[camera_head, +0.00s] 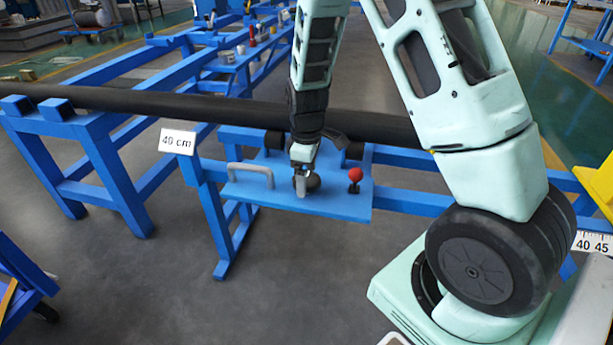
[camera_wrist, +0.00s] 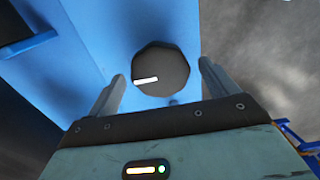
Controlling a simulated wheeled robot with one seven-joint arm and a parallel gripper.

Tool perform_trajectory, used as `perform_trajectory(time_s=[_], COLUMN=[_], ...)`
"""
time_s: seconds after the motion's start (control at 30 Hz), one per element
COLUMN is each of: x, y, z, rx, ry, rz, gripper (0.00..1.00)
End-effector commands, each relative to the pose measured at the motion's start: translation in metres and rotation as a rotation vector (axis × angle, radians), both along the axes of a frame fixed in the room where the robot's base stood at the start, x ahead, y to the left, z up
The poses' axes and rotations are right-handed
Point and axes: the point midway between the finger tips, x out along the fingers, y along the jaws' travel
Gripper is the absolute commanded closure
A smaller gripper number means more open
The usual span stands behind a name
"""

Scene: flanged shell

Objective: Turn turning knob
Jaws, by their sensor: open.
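The turning knob (camera_wrist: 163,72) is a dark, many-sided disc with a white mark on its face. It sits on a blue panel (camera_wrist: 100,30). In the head view the knob (camera_head: 313,183) is partly hidden behind my gripper (camera_head: 302,186). In the wrist view my gripper (camera_wrist: 162,85) is open, with one finger to the left of the knob and one to the right. Gaps show between the knob and both fingers. I cannot tell how far the fingertips are from the panel.
A grey handle (camera_head: 250,170) stands on the panel left of the knob, and a red ball-topped lever (camera_head: 355,176) stands to its right. A long black pipe (camera_head: 220,106) runs behind. A "40 cm" sign (camera_head: 177,141) is at the left. Grey floor lies in front.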

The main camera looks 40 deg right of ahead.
Motion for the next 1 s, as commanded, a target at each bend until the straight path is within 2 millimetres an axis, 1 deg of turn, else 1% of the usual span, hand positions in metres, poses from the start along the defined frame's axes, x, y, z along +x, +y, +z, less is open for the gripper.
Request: perform_trajectory(time_s=[0.27,0.37,0.4,0.43,0.77,1.0], x=[-0.0001,0.0,0.0,0.0,-0.0001,0.0003], y=[0.0002,0.0002,0.0002,0.0002,0.0003,0.0009], z=[-0.0011,-0.001,-0.001,-0.0009,0.0003,0.0023], rx=[0.0,0.0,0.0,0.0,0.001,0.002], ry=[0.0,0.0,0.0,0.0,0.001,0.001], rz=[0.0,0.001,0.001,0.001,-0.025,-0.145], gripper=[0.14,0.39,0.51,0.59,0.59,0.59])
